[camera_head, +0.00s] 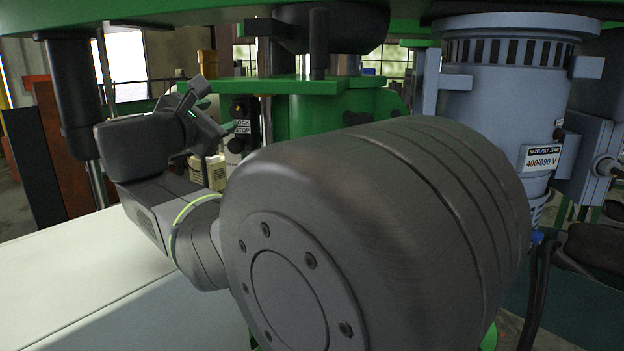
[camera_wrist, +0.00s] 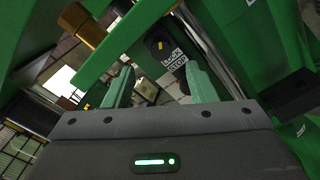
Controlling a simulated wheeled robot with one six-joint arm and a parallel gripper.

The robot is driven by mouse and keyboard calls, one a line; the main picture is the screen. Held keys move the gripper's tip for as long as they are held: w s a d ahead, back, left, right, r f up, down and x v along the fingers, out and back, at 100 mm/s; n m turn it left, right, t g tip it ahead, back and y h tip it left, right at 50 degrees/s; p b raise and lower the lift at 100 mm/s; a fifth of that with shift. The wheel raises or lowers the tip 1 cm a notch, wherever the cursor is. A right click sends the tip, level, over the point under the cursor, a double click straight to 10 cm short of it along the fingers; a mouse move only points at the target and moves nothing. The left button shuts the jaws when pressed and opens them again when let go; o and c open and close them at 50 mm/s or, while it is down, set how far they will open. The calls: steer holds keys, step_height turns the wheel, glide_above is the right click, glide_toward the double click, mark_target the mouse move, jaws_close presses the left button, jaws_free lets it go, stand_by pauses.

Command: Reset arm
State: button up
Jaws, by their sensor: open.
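My gripper (camera_head: 207,112) is at the left of the head view, at the end of my arm, in front of the green machine (camera_head: 300,118). In the wrist view its two pale green fingers (camera_wrist: 162,88) stand wide apart with nothing between them. Beyond them is a dark panel with a black-and-white label reading LOCK and STOP (camera_wrist: 174,60). The same panel shows just right of my gripper in the head view (camera_head: 241,125). My gripper looks apart from it, but the exact gap cannot be told. My large grey arm joint hides the lower middle of the head view.
A grey-blue motor (camera_head: 500,110) marked 400/690 V stands at the right. A dark vertical cylinder (camera_head: 72,95) hangs from the green overhead frame (camera_head: 200,14) at the left. A pale flat surface (camera_head: 60,270) at the lower left is clear. Green beams surround my gripper in the wrist view.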

mark_target(236, 110)
steer(key=p+x, duration=0.1)
steer(key=x, duration=0.6)
steer(key=shift+w+r, duration=0.1)
steer(key=shift+w+n+p, duration=0.25)
steer(key=shift+n+p, duration=0.05)
steer(key=shift+p, duration=0.25)
steer(key=shift+n, duration=0.5)
steer(key=shift+s+r+n+p, duration=0.15)
steer(key=shift+n+p, duration=0.7)
steer(key=shift+n, duration=0.15)
steer(key=n+p, duration=0.2)
steer(key=n, duration=0.1)
steer(key=shift+n, duration=0.4)
steer(key=shift+a+f+n+p, duration=0.1)
steer(key=shift+f+n+p, duration=0.15)
steer(key=shift+n, duration=0.45)
